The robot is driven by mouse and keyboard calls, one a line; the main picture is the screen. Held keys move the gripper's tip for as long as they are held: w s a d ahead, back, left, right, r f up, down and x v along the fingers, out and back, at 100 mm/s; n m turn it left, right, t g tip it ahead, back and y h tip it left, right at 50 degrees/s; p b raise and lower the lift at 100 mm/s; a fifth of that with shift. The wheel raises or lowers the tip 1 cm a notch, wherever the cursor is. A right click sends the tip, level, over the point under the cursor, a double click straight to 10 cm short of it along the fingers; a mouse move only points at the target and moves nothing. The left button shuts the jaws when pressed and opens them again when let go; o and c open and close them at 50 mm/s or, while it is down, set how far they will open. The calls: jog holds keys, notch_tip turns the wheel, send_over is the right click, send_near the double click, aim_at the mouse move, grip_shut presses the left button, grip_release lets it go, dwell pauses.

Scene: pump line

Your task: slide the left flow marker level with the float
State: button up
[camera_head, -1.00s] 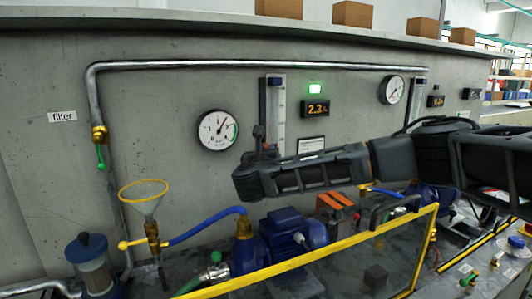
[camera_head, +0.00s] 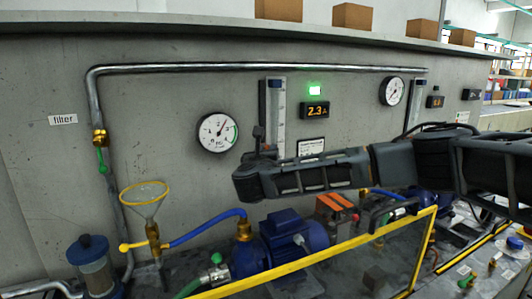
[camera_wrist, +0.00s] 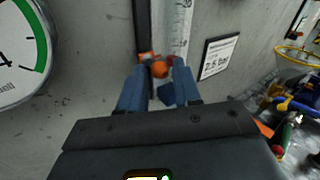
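The left flow meter is an upright scale on the wall (camera_head: 277,105) with a blue cap. In the wrist view its white graduated scale (camera_wrist: 181,25) runs beside a dark vertical rail (camera_wrist: 142,25). The orange flow marker (camera_wrist: 159,69), with a round knob, sits at that rail. My gripper (camera_wrist: 160,66) has its two blue fingers on either side of the knob, apart from each other, with small gaps seeming to show. In the head view my gripper (camera_head: 262,145) is at the lower part of the meter. I cannot make out the float for certain; a small reddish spot shows by the right fingertip.
A round gauge (camera_head: 218,132) is left of the meter. A lit readout (camera_head: 315,110) and a white label (camera_head: 311,147) are to its right. Below are a blue pump (camera_head: 290,238), a yellow-rimmed funnel (camera_head: 145,195) and a yellow-framed guard (camera_head: 330,250).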

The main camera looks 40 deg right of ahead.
jog(key=shift+o, duration=1.2)
jog(key=shift+a, duration=0.1)
jog(key=b+v, duration=0.1)
jog(key=v, duration=0.6)
jog(key=shift+s+a, duration=0.2)
jog(key=shift+s, duration=0.1)
